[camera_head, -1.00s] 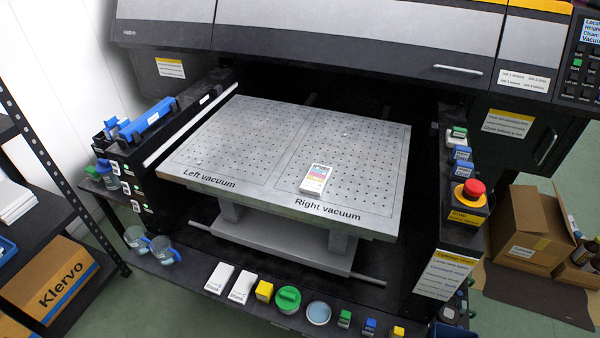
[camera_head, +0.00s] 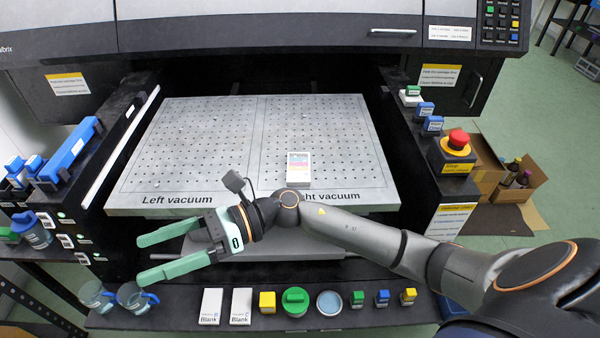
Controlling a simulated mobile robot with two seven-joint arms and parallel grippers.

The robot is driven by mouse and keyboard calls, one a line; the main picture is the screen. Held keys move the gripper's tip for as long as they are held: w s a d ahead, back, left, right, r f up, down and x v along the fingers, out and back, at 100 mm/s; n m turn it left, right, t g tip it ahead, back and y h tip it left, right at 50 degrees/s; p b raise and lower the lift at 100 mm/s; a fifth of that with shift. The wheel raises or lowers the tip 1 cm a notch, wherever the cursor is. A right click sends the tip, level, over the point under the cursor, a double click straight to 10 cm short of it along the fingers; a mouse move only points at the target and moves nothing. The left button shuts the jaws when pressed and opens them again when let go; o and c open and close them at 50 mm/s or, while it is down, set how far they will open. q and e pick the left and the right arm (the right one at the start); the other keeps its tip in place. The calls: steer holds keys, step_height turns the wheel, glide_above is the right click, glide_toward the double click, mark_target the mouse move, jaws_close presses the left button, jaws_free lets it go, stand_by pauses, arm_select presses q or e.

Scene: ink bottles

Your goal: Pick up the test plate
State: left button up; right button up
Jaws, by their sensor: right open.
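My right gripper (camera_head: 147,259) is open and empty, with green fingers pointing left. It is in front of the bed's left part, to the left of and nearer than the plate. My right arm comes in from the lower right and passes just in front of the plate, covering part of the "Right vacuum" label. My left gripper is not in view.
A front shelf holds two blank plates (camera_head: 211,306), a yellow block (camera_head: 267,302), a green-lidded container (camera_head: 295,301), a round dish (camera_head: 329,304) and small bottles. Clear cups (camera_head: 131,296) stand at left. A red stop button (camera_head: 458,139) is at right. Most of the bed is bare.

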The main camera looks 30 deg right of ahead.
steer(key=w+d+f+n+g+h, duration=0.1)
steer(key=d+f+n+g+h, duration=0.2)
steer(key=f+n+h, duration=0.45)
steer(key=n+t+h+b, duration=0.3)
steer(key=n+t+h, duration=0.2)
steer(key=n+h, duration=0.65)
glide_toward(299, 166)
steer(key=w+f+m, duration=0.1)
steer(key=f, duration=0.1)
steer(key=f+m+h, duration=0.1)
steer(key=f, duration=0.2)
steer(key=w+f, duration=0.1)
steer(key=f, duration=0.1)
steer(key=shift+w+a+f+m+h, duration=0.1)
steer(key=shift+w+f+m+h, duration=0.2)
steer(key=shift+w+m+h, duration=0.1)
steer(key=shift+s, duration=0.1)
steer(key=shift+c, duration=0.4)
steer(key=c, duration=1.3)
